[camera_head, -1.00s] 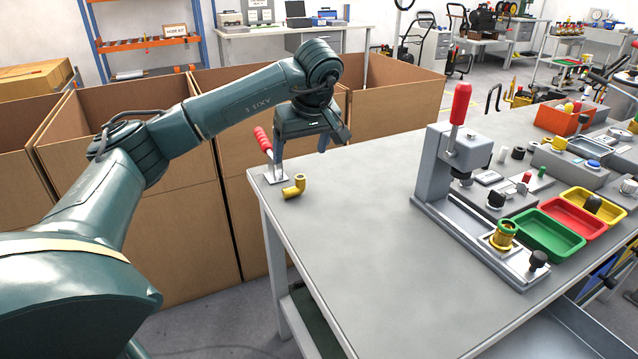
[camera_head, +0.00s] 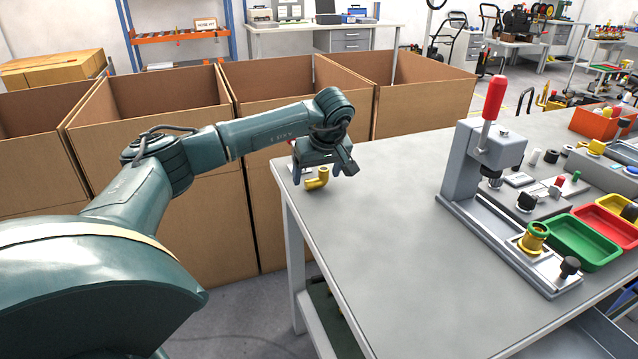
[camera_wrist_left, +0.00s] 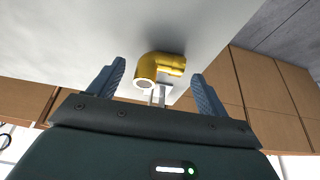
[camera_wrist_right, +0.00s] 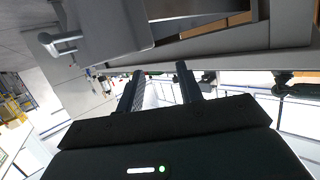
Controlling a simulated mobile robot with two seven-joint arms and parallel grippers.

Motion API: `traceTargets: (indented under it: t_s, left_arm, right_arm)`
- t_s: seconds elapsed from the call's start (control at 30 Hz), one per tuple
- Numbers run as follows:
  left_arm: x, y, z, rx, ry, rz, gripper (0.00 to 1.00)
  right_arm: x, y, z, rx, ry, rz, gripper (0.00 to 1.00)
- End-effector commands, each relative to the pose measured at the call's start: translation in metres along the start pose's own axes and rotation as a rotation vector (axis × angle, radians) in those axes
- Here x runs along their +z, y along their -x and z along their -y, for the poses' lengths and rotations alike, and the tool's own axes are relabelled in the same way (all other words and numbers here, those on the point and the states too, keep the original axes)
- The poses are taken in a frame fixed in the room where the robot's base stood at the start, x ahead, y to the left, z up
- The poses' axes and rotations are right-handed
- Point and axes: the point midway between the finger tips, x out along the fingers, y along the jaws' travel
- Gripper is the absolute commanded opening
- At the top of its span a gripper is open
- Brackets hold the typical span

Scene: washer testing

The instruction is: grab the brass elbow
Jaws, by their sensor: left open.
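The brass elbow (camera_head: 317,181) lies on the grey workbench (camera_head: 400,200) near its left corner. In the left wrist view the brass elbow (camera_wrist_left: 160,66) shows between the fingers, with one round open end facing the camera. My left gripper (camera_head: 316,175) is open and comes down over the elbow. Its two fingers stand either side of it, with gaps in the left wrist view. My right gripper (camera_wrist_right: 160,70) shows only in the right wrist view, open with nothing between its fingers, near a grey bench-like structure.
A red-handled clamp on the bench corner is mostly hidden behind my left gripper. A grey press (camera_head: 478,165) with a red lever stands to the right, beside a green tray (camera_head: 582,243). Cardboard bins (camera_head: 250,190) stand left of and behind the bench. The middle of the bench is clear.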

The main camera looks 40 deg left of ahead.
Motion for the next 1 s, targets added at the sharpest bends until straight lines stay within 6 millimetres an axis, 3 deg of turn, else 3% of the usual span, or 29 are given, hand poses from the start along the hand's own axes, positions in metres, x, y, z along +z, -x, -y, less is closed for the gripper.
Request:
traceTargets:
  t_s: [0.1,0.37,1.0]
  left_arm:
    - [0.0005,-0.0112,-0.0007,0.001,-0.001,0.0,0.77]
    - [0.0003,-0.0126,-0.0008,0.002,-0.002,-0.001,0.77]
    - [0.0003,-0.0122,-0.0009,0.002,-0.002,-0.001,0.25]
  right_arm:
    - [0.0034,-0.0014,0.0005,-0.002,0.005,0.007,0.36]
    - [0.0002,-0.0039,0.0002,-0.004,0.01,-0.002,0.36]
    - [0.002,-0.0026,0.0011,-0.005,0.006,0.002,0.36]
